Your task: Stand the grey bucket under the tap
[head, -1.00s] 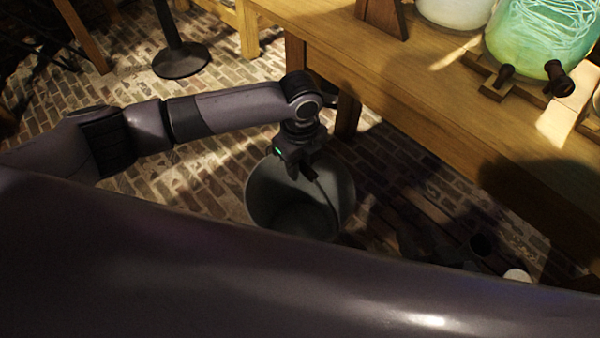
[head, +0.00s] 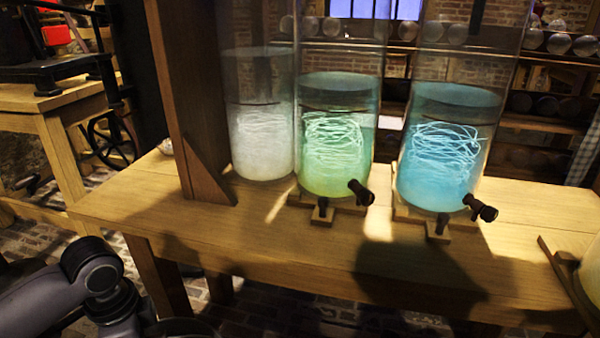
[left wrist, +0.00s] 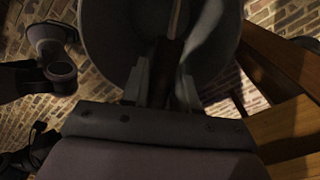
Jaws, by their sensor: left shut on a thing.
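The grey bucket (left wrist: 105,30) fills the top middle of the left wrist view. In the head view my left arm comes in at the bottom left, and the dark rim of the bucket (head: 188,326) just shows at the bottom edge, in front of the table. The green jar's dark tap (head: 360,192) and the blue jar's dark tap (head: 482,207) point out over the tabletop. The bucket's base is out of sight, so I cannot tell its height above the floor. My right gripper is not in view.
The wooden table (head: 250,232) carries a whitish jar (head: 262,140), a green jar (head: 335,165) and a blue jar (head: 440,165). An upright wooden post (head: 185,90) stands at its left. Brick floor shows below the table, beside its leg (head: 160,280).

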